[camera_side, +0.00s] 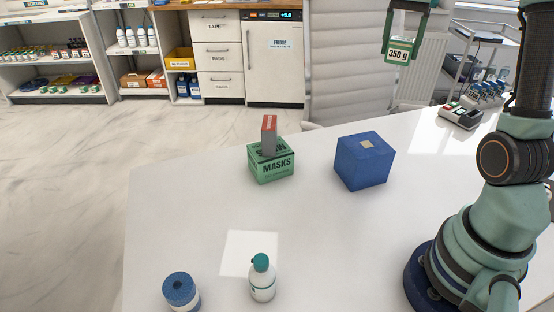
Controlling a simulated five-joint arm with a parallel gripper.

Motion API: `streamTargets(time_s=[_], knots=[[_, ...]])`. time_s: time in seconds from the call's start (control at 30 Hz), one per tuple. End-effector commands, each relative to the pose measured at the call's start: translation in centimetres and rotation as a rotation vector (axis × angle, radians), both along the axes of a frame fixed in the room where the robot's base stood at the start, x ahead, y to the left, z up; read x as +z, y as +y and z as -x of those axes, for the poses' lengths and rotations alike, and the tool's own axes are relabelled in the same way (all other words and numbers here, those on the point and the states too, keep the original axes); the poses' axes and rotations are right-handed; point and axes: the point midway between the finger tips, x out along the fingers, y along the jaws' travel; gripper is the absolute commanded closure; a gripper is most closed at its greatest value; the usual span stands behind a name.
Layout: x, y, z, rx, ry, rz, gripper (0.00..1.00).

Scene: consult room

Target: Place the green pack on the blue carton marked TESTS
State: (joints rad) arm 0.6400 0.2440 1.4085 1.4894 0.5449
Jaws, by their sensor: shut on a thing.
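My gripper (403,38) is at the top of the side view, shut on the green pack (399,57), which has a white label reading 350 g. The pack hangs upright, high above the table. The blue carton (364,170) stands on the white table, below and a little left of the pack in the picture. A small beige square shows on its top, which is otherwise bare. No TESTS lettering shows on the faces in view.
A green carton marked MASKS (272,172) stands left of the blue one, with a grey and red box (269,136) upright on it. A small device (460,117) sits back right.

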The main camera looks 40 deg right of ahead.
Motion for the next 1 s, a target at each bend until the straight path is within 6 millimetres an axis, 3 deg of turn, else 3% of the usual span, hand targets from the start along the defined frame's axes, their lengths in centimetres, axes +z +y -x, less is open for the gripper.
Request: streamTargets(time_s=[0.03, 0.1, 0.23, 0.4, 0.53, 0.67, 1.0], knots=[[0.8, 2.2, 0.1, 0.067, -0.005, 0.003, 1.00], [1.4, 4.7, 0.5, 0.148, -0.005, 0.003, 1.00], [2.2, 8.3, 1.5, 0.273, -0.003, 0.003, 1.00], [2.5, 11.0, 2.5, 0.371, -0.003, 0.002, 1.00], [2.1, 11.7, 2.8, 0.400, 0.000, 0.001, 1.00], [-0.2, 11.8, 2.9, 0.403, 0.003, -0.002, 1.00], [-8.5, 11.7, 2.9, 0.400, 0.005, -0.004, 1.00]])
